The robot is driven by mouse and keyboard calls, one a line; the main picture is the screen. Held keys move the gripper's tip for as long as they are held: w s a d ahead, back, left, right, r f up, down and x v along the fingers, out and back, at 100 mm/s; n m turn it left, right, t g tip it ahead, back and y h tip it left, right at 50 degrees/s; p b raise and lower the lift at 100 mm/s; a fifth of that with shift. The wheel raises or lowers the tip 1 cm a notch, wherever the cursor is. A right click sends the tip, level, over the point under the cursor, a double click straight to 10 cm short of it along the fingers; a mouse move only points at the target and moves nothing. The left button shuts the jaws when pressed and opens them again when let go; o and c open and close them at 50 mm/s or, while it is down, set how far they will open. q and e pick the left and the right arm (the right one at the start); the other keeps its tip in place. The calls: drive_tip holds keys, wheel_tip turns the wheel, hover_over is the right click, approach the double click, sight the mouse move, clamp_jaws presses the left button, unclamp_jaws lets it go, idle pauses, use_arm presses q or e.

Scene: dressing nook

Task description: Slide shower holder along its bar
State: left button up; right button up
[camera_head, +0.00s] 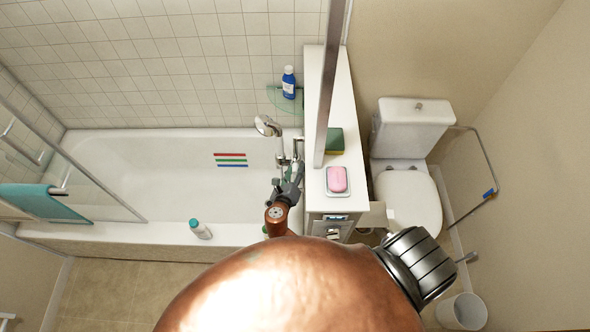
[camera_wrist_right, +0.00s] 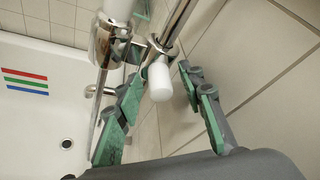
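The shower holder (camera_wrist_right: 105,42) is a chrome clamp around the white shower handle (camera_wrist_right: 118,10), joined to the slanting chrome bar (camera_wrist_right: 176,20) in the right wrist view. A white rounded knob (camera_wrist_right: 158,82) sticks out from it toward me. My right gripper (camera_wrist_right: 160,92) is open, its green-padded fingers on either side of the knob, with gaps visible; I cannot tell whether its tips reach past it. In the head view the shower head (camera_head: 267,125) is above my right gripper (camera_head: 292,178), at the tub's right end. My left gripper is not in view.
The bathtub (camera_head: 150,227) lies left, with a bottle (camera_head: 200,230) on its rim. A white ledge (camera_head: 312,160) on the right holds a pink soap (camera_head: 337,179) and a sponge (camera_head: 335,141). A glass panel's metal post (camera_head: 328,90) stands there. Tiled wall (camera_wrist_right: 265,55) is close beside my right gripper.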

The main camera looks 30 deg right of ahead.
drive_tip(key=shift+c, duration=0.3)
clamp_jaws()
idle(0.5)
